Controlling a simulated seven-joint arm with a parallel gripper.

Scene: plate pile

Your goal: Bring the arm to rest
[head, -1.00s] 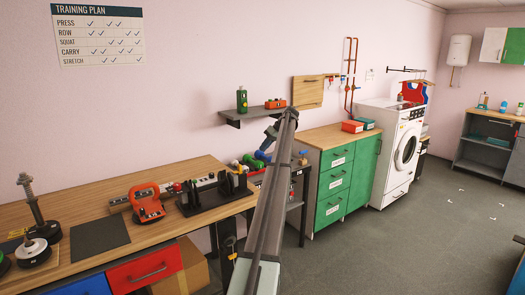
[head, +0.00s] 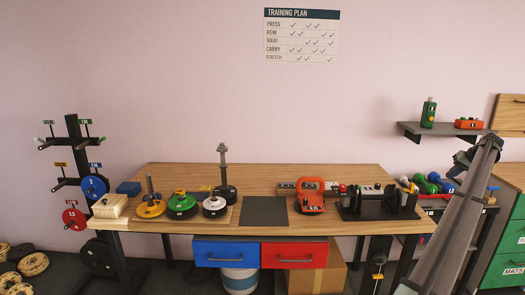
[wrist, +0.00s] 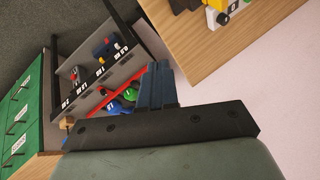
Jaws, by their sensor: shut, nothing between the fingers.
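My arm rises along the right side of the head view, with my gripper (head: 464,160) at its far end, near the wall and below the small shelf. In the wrist view my gripper (wrist: 155,68) shows as dark fingers close together, shut and empty. Beyond the fingers in that view are a rack with dumbbells (wrist: 122,100) and the wooden table edge. No held thing shows in either view.
The wooden workbench (head: 350,180) carries weight plates on pegs, a dark mat (head: 264,211), a red kettlebell-like thing (head: 310,197) and a black stand. A plate tree (head: 75,150) stands at left. A grey shelf (head: 445,131) and green drawers (head: 510,245) are near my arm.

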